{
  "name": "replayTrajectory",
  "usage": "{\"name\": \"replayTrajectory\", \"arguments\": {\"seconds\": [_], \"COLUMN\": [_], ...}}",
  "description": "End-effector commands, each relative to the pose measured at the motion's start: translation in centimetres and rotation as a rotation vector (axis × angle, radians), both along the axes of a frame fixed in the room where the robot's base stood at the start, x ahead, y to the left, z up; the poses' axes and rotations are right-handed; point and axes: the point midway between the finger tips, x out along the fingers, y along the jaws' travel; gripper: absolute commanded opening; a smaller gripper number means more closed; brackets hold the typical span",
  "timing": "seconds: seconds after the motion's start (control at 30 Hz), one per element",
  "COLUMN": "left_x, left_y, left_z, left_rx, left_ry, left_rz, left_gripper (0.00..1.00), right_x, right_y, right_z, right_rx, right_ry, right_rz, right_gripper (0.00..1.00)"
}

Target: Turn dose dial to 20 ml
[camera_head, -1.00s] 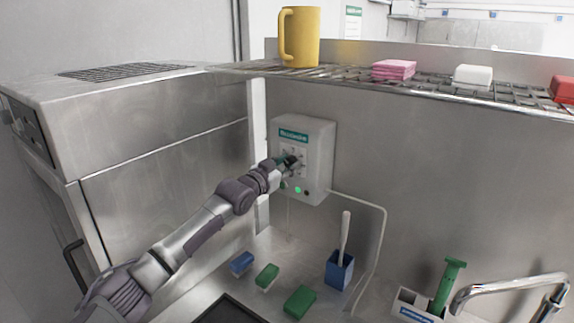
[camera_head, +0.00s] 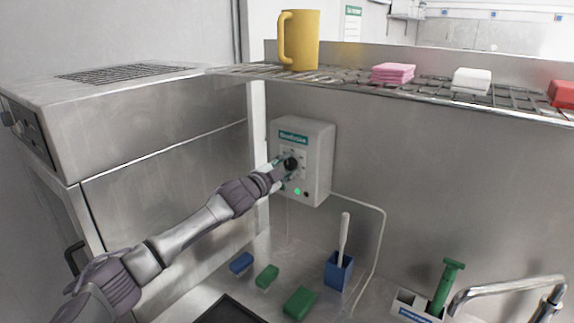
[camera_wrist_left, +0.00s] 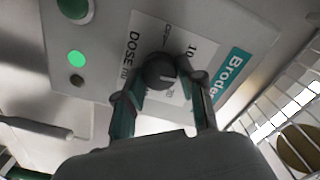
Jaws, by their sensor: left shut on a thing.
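The dose dial (camera_head: 291,163) is a dark round knob on the front of a pale wall-mounted dispenser box (camera_head: 319,165). In the left wrist view the dial (camera_wrist_left: 160,71) sits on a white label with "DOSE" and "10" printed on it. A light pointer mark shows on the knob, toward the right in that view; the number it faces is not clear. My left gripper (camera_head: 284,166) is at the dial, and its green-padded fingers (camera_wrist_left: 162,60) are shut on the knob from both sides. My right gripper is not in view.
A lit green light (camera_wrist_left: 77,58) and a green button (camera_wrist_left: 75,8) are beside the dial. A wire shelf (camera_head: 350,77) with a yellow jug (camera_head: 300,40) is above. Blue and green blocks and a blue holder (camera_head: 338,270) stand on the counter below.

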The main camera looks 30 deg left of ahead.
Motion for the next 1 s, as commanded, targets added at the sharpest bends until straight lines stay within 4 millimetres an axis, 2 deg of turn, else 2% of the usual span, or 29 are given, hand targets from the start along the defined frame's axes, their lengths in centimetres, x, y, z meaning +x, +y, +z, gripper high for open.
{"name": "replayTrajectory", "arguments": {"seconds": [0.33, 0.83, 0.87, 1.0], "left_x": [-0.01, -0.01, -0.01, -0.01], "left_y": [0.0, -0.01, -0.02, -0.02], "left_z": [-0.1, -0.14, -0.15, -0.12], "left_rx": [0.124, 0.138, 0.138, 0.138], "left_ry": [-0.015, -0.018, -0.018, -0.018], "left_rz": [0.001, 0.0, 0.0, 0.0], "left_gripper": [0.04, 0.04, 0.43, 0.64], "right_x": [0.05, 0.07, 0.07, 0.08], "right_y": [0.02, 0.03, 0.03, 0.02], "right_z": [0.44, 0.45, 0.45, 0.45], "right_rx": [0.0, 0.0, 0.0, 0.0], "right_ry": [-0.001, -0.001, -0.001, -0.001], "right_rz": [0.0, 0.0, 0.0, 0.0], "right_gripper": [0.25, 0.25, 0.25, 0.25]}}
